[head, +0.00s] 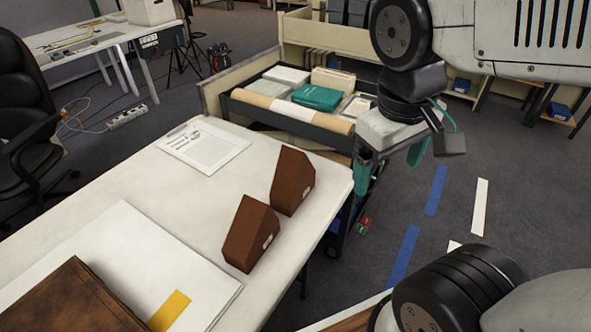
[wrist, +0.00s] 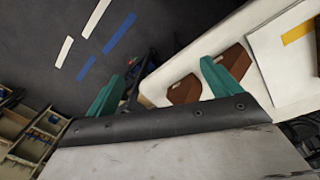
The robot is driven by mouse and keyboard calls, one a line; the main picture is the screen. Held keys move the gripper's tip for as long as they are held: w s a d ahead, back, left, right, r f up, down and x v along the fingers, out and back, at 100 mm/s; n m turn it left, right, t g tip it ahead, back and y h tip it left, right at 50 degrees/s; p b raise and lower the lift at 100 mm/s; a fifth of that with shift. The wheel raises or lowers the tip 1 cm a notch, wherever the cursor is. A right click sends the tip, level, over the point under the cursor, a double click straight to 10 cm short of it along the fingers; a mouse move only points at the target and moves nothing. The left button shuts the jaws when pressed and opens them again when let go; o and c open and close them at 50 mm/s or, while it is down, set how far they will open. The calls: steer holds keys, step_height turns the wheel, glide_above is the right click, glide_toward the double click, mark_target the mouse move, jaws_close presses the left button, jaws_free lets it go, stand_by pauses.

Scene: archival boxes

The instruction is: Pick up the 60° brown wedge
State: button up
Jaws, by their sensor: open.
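Two brown wedges stand near the right edge of the white table. The farther wedge (head: 292,182) is behind the nearer wedge (head: 250,235) in the head view. In the wrist view the farther one (wrist: 184,90) lies between my fingers, and the nearer one (wrist: 237,60) is partly hidden by the right finger. Each has a small pale label, too small to read, so I cannot tell which is the 60° one. My gripper (head: 391,162) is open and empty, with green fingers, beyond the table's right edge and apart from both wedges. It also shows in the wrist view (wrist: 158,78).
The white table (head: 120,190) also holds a printed sheet (head: 203,147), a large white folder with a yellow tag (head: 169,310) and a brown box (head: 70,300). A cart (head: 240,105) with boxes and a long roll stands behind. Bare table lies left of the wedges.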

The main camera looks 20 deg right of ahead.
steer(key=w+d+f+n+g+h, duration=0.1)
steer(key=w+d+f+n+h, duration=0.1)
steer(key=w+f+n+h, duration=0.4)
steer(key=n+t+h, duration=0.4)
steer(key=n+t, duration=0.4)
steer(key=n, duration=1)
glide_toward(289, 163)
steer(key=x, duration=0.4)
steer(key=shift+s+d+f, duration=0.1)
steer(key=shift+d+f, duration=0.15)
steer(key=shift+d, duration=0.25)
steer(key=shift+t, duration=0.3)
steer(key=x, duration=0.7)
steer(key=shift+w+f, duration=0.2)
steer(key=shift+w, duration=0.15)
steer(key=c, duration=1.3)
steer(key=shift+r, duration=0.15)
